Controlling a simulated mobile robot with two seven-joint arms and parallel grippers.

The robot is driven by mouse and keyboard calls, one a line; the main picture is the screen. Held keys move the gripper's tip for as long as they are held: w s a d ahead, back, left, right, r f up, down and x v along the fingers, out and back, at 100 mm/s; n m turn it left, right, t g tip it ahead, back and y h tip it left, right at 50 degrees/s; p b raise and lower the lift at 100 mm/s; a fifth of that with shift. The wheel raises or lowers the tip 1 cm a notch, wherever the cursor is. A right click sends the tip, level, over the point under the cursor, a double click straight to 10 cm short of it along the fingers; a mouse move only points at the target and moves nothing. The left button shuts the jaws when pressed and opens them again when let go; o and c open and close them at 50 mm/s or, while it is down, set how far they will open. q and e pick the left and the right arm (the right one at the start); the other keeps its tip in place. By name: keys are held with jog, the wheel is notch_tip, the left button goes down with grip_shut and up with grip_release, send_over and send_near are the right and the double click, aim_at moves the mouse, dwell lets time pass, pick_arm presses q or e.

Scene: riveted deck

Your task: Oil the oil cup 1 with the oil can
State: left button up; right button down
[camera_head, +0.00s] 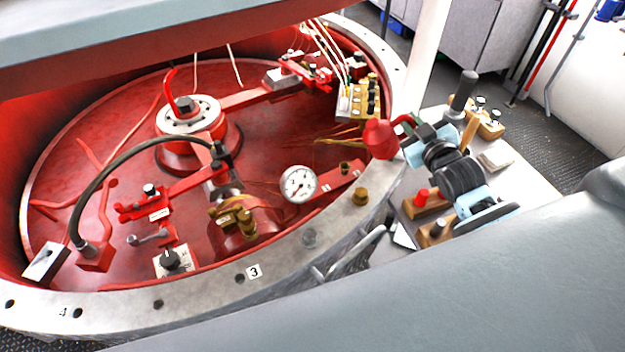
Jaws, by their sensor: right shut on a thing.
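The red oil can (380,139) is held over the right part of the pit's metal rim. My right gripper (405,131) is shut on it from the right. Its spout is hard to make out. A brass cup (361,197) stands on the rim below and left of the can. A smaller brass fitting (345,168) sits on a red bar inside the pit, left of and below the can. I cannot read which one is oil cup 1. The can appears apart from both. My left gripper is not in view.
A round gauge (299,184), a brass valve block (360,101) and a black hose (120,160) stand in the red pit. A bench (537,185) on the right holds wooden blocks and tools around my right arm.

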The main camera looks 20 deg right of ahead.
jog(key=shift+r, duration=0.4)
jog(key=shift+a+f, duration=0.1)
jog(key=shift+f, duration=0.2)
jog(key=shift+r, duration=0.3)
jog(key=shift+a+f, duration=0.1)
jog(key=shift+f, duration=0.25)
jog(key=shift+r, duration=0.4)
jog(key=shift+a+f, duration=0.1)
jog(key=shift+f, duration=0.35)
jog(key=shift+r, duration=0.45)
jog(key=shift+f, duration=0.45)
jog(key=shift+r, duration=0.5)
jog(key=shift+f, duration=0.45)
jog(key=shift+s+d+r+m+t+y, duration=0.1)
jog(key=shift+s+d+m+t, duration=0.1)
jog(key=shift+d+m, duration=0.7)
jog(key=shift+s+d+r+m+t+y, duration=0.1)
jog(key=shift+s+d+m+t, duration=0.1)
jog(key=shift+d+m, duration=0.7)
jog(key=shift+s+d+m+t+y, duration=0.1)
jog(key=shift+d+m+t, duration=0.1)
jog(key=shift+d+m, duration=0.65)
